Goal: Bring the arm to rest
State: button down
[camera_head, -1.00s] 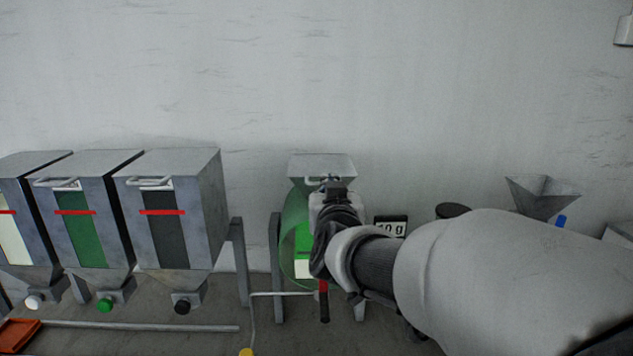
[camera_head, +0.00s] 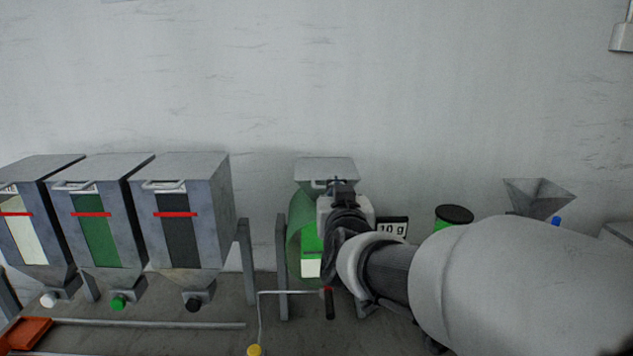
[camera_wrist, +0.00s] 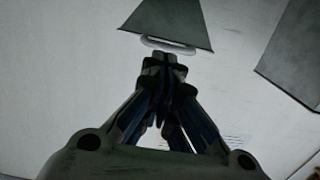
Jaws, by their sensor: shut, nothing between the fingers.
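My gripper (camera_wrist: 163,62) is shut and empty in the wrist view, its fingertips together. Just past the tips, in the picture, is a grey hopper (camera_wrist: 170,22) with a pale handle; whether they touch it I cannot tell. In the head view my arm reaches in from the right, and my gripper (camera_head: 338,190) is in front of the grey hopper (camera_head: 325,168) on top of a green machine (camera_head: 306,240). My wrist hides part of that machine.
Three grey bins with white, green (camera_head: 97,230) and black (camera_head: 179,232) windows stand at the left. A green drum (camera_head: 454,215) and a metal funnel (camera_head: 538,197) are behind my arm. An orange scoop-like thing (camera_head: 24,333) lies front left.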

jog(key=s+d+f+g, duration=0.2)
jog(key=s+f+g, duration=0.2)
jog(key=s, duration=0.8)
jog(key=s+d+f+g, duration=0.3)
jog(key=s+f, duration=0.4)
jog(key=s, duration=0.5)
jog(key=s+d+f+g, duration=0.3)
jog(key=s+f+g, duration=0.2)
jog(key=s, duration=0.7)
jog(key=shift+d+f+g, duration=0.2)
jog(key=shift+f+g, duration=0.1)
jog(key=shift+f, duration=0.4)
jog(key=shift+s+d, duration=0.1)
